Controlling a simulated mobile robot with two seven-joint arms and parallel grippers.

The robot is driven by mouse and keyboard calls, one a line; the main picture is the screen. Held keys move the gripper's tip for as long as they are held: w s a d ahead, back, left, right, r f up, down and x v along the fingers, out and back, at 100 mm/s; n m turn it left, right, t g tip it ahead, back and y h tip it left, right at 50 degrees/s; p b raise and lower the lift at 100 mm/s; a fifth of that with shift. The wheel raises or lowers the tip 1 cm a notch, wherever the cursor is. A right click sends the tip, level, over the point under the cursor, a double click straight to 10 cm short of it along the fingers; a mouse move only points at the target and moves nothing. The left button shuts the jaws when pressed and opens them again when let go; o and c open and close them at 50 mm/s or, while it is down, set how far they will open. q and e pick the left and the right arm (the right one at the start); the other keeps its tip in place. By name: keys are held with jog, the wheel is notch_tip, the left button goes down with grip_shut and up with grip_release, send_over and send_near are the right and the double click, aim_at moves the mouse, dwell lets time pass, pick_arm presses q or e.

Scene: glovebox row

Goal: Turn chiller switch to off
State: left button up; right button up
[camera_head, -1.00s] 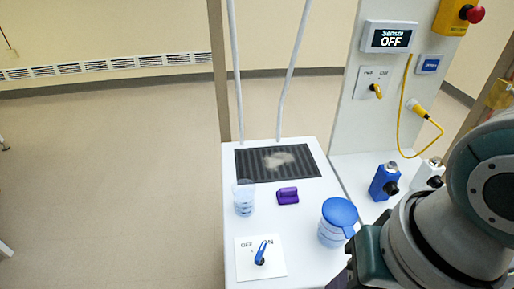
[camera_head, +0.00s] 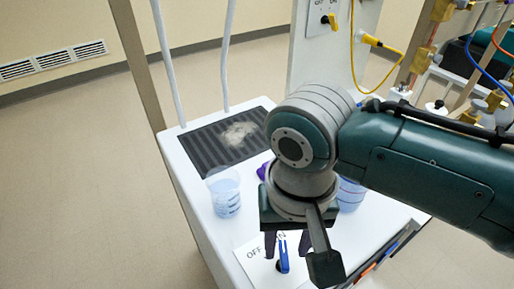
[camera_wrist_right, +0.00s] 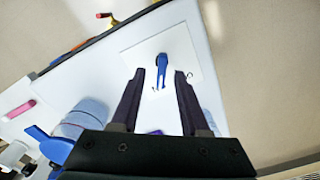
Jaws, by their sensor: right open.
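The chiller switch is a blue lever (camera_head: 283,258) on a white square plate (camera_head: 257,272) marked OFF and ON, at the front of the white bench top. The lever points away from me, on the ON side of the OFF label; the ON label is partly covered by my gripper. My right gripper (camera_head: 287,248) is open, its fingers pointing down at the plate. In the right wrist view the lever (camera_wrist_right: 162,68) shows between the two fingertips, with a gap on each side; I cannot tell whether they are level with it. My left gripper is not in view.
A clear beaker (camera_head: 225,193) stands left of my right gripper. A blue-tinted container (camera_head: 350,194) stands behind my arm, with a purple item (camera_head: 262,171) partly hidden. Another switch, yellow (camera_head: 330,20), is on the upright panel.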

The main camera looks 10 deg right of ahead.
jog(key=shift+f, duration=0.75)
jog(key=shift+a, duration=0.1)
grip_shut()
